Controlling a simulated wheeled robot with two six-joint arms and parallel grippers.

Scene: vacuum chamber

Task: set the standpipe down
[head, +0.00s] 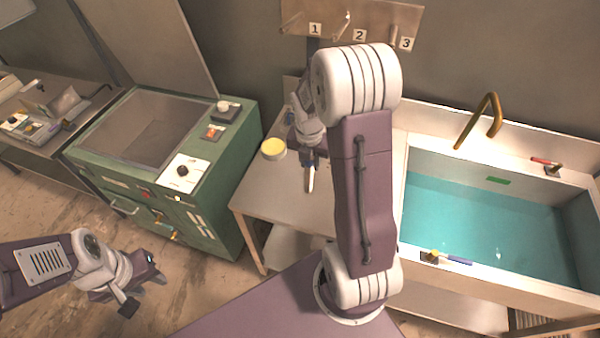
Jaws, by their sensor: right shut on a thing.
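My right gripper (311,155) is over the small steel table (260,195), partly hidden behind my own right arm. It is shut on a slim pale piece, which looks like the standpipe (310,180). The standpipe's visible end points toward the table's front edge; its other end is hidden by the gripper. I cannot tell whether it touches the table top. My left gripper (146,288) is at the lower left, above the floor and in front of the green cabinet. Its fingers look apart, with nothing between them.
A round tub with a yellow top (273,149) stands left of the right gripper. A sink of teal water (490,225) with a brass tap (485,118) is at right. The green cabinet (150,150) stands at left. A numbered hook board (375,18) hangs behind. The table's front left is clear.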

